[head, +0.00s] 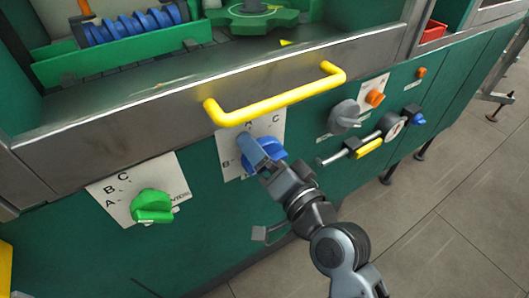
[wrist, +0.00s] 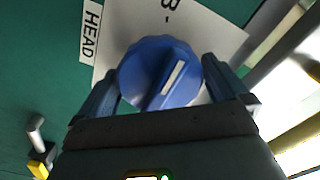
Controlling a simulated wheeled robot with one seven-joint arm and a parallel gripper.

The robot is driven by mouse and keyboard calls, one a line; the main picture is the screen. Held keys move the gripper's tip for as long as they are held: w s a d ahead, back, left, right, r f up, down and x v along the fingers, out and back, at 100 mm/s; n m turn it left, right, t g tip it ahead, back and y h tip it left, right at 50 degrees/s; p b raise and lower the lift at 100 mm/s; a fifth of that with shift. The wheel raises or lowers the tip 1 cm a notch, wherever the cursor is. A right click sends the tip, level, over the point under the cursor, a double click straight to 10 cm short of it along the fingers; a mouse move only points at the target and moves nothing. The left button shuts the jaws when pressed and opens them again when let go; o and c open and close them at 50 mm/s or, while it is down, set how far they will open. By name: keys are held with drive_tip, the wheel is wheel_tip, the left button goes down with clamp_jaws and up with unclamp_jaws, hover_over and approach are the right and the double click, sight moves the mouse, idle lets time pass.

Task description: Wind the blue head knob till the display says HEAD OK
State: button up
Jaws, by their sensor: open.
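The blue head knob (head: 262,152) sits on a white plate (head: 229,147) lettered A, B and C on the green machine front. In the wrist view the knob (wrist: 160,72) shows a white pointer line, with a "B" above it and a HEAD label (wrist: 91,30) to the left. My gripper (head: 262,155) is at the knob. In the wrist view my gripper (wrist: 165,90) is open, with one finger on each side of the knob; I cannot tell whether they touch it. I cannot make out a display reading HEAD OK.
A yellow handle bar (head: 275,100) juts out just above the knob. A green knob (head: 152,206) is to the left. Open floor lies at the lower right.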

drive_tip(key=c, duration=0.7)
drive_tip(key=shift+f+n+b, duration=0.15)
drive_tip(key=shift+n+b, duration=0.45)
drive_tip(key=shift+b, duration=0.2)
drive_tip(key=shift+c, duration=0.2)
drive_tip(key=shift+n, duration=0.4)
drive_tip(key=o, duration=0.7)
drive_tip(key=shift+r, duration=0.2)
drive_tip(key=shift+o, duration=0.2)
drive_tip(key=shift+s+d+f+b, duration=0.1)
drive_tip(key=shift+s+d+b, duration=0.25)
drive_tip(key=shift+s, duration=0.1)
drive_tip(key=b+v, duration=0.1)
drive_tip(key=v, duration=0.5)
drive_tip(key=shift+s+d, duration=0.25)
drive_tip(key=shift+s, duration=0.05)
